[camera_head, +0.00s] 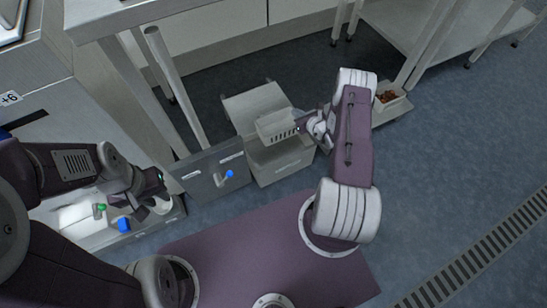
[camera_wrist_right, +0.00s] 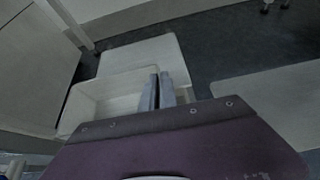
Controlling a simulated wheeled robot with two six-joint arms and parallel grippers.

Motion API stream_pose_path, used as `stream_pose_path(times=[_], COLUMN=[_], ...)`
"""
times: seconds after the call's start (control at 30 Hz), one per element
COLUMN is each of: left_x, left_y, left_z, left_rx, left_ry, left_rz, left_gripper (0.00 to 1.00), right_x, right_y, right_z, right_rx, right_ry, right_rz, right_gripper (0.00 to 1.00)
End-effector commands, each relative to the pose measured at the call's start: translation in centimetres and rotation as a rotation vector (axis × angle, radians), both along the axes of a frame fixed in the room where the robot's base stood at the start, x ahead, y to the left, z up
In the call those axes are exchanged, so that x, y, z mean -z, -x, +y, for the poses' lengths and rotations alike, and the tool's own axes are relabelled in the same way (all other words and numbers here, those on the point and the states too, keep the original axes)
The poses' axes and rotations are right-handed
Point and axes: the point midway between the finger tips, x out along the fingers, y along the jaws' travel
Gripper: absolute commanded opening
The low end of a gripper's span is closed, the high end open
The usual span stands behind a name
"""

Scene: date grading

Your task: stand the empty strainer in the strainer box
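The strainer (camera_head: 275,127), a pale basket with slots along its side, is above the strainer box (camera_head: 280,162). My right gripper (camera_head: 301,125) is at the strainer's right end. In the right wrist view its two fingers (camera_wrist_right: 162,92) are close together at the pale basket's edge (camera_wrist_right: 95,97), appearing shut on it. The strainer hides most of the box's opening. My left gripper (camera_head: 148,205) is at the lower left, away from the strainer; its finger gap is unclear.
A grey panel (camera_head: 205,172) with a blue knob stands left of the box. A pale unit (camera_head: 75,218) with green and blue knobs is beneath my left gripper. A tray of brown dates (camera_head: 390,103) is to the right.

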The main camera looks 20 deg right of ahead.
Motion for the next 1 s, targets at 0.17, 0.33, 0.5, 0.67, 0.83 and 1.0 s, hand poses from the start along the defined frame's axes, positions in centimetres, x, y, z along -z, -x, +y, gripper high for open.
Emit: stream_pose_path(times=[0.17,0.33,0.5,0.67,0.83,1.0], left_x=[0.5,3.6,7.0,8.6,8.6,10.0], left_y=[0.0,0.0,0.0,0.0,0.0,0.0], left_z=[0.0,0.0,0.0,0.0,0.0,0.0], left_rx=[0.0,0.0,0.0,0.0,0.0,0.0], left_ry=[0.0,0.0,0.0,0.0,0.0,0.0], left_rz=[-0.001,-0.001,0.0,0.0,0.0,0.0], left_gripper=[0.25,0.25,0.25,0.25,0.25,0.25], right_x=[0.4,5.4,10.9,13.7,14.0,14.4], right_y=[-0.1,0.0,-0.1,-0.1,-0.1,-1.6], right_z=[0.1,0.2,0.1,0.1,0.1,0.3], right_rx=[-0.003,-0.004,-0.003,-0.004,-0.004,-0.007], right_ry=[-0.001,-0.002,-0.001,-0.001,0.0,0.002], right_rz=[-0.002,0.001,-0.001,-0.001,-0.002,-0.004], right_gripper=[0.0,0.0,0.0,0.0,0.0,0.0])
